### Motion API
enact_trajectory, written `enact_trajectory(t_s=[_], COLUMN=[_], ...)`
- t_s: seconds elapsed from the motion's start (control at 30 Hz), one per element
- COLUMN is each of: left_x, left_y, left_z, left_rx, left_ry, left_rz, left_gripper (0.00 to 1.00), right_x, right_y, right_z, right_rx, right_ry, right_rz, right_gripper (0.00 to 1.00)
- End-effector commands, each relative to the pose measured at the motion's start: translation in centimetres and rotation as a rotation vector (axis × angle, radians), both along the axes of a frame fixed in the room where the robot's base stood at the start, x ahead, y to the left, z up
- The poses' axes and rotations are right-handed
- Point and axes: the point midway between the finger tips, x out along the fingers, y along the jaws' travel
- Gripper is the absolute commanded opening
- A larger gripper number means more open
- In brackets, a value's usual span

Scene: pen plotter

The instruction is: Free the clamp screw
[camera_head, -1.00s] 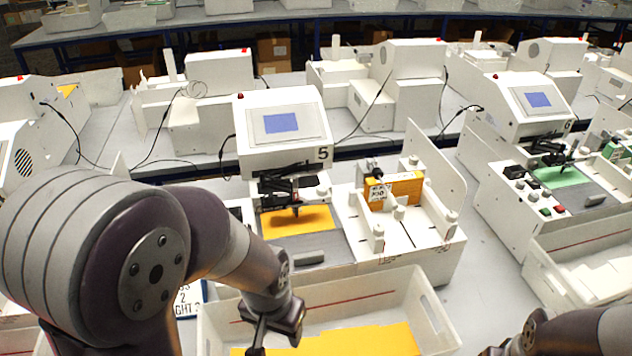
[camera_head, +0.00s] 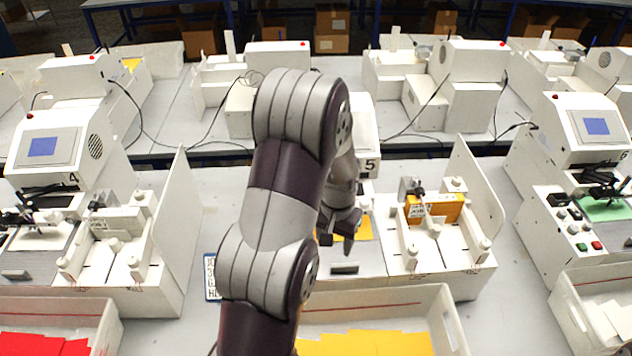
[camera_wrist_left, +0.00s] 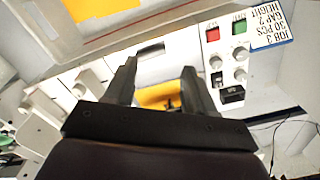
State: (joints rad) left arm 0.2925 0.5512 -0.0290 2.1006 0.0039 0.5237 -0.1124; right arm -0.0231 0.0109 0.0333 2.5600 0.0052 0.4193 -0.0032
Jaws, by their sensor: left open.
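Plotter 5 (camera_head: 364,120) stands in the middle of the head view, mostly behind my left arm. A yellow sheet (camera_head: 362,229) shows on its bed beside my left gripper (camera_head: 342,246). The gripper reaches over the front of the bed. In the left wrist view, my left gripper (camera_wrist_left: 160,82) has its two dark fingers apart. The yellow sheet (camera_wrist_left: 158,95) shows between them, with a small dark part (camera_wrist_left: 172,103) over it. Plotter 5's pen carriage is hidden by my arm in the head view. I cannot make out the clamp screw for certain. My right gripper is not in view.
A feed tray (camera_head: 440,262) with a yellow stack (camera_head: 437,208) stands right of the bed. A white bin (camera_head: 447,325) with yellow sheets is in front. The panel has a red button (camera_wrist_left: 212,34) and a green button (camera_wrist_left: 239,27). A job card (camera_head: 211,277) lies left.

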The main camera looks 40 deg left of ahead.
Motion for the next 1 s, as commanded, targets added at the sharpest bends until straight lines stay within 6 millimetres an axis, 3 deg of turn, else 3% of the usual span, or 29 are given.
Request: enact_trajectory(t_s=[0.03, 0.1, 0.2, 0.3, 0.4, 0.53, 0.9, 0.97, 1.0], left_x=[1.7, 4.3, 7.7, 10.8, 13.0, 12.3, 12.3, 12.3, 12.3], left_y=[2.1, 5.4, 10.6, 14.1, 15.2, 14.7, 14.7, 14.7, 14.7], left_z=[2.1, 2.8, 3.5, 3.9, 5.9, 4.8, -4.4, -5.4, -5.4], left_rx=[-0.002, -0.004, -0.005, 0.004, 0.023, -0.002, 0.001, 0.002, 0.001], left_ry=[0.006, 0.008, 0.008, -0.008, -0.028, 0.0, -0.003, -0.004, -0.003], left_rz=[-0.001, -0.034, -0.127, -0.281, -0.459, -0.556, -0.558, -0.558, -0.558], left_gripper=[0.54, 0.54, 0.54, 0.54, 0.54, 0.54, 0.54, 0.54, 0.54], right_x=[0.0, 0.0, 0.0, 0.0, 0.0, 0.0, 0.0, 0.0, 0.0], right_y=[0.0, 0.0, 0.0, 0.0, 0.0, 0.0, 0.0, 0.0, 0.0], right_z=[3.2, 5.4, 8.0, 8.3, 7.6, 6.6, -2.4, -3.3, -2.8], right_rx=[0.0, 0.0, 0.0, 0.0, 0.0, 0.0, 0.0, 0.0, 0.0], right_ry=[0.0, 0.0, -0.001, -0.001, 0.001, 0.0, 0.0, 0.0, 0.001], right_rz=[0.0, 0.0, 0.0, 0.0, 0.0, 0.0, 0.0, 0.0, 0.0], right_gripper=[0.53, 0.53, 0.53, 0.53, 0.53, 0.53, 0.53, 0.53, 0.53])
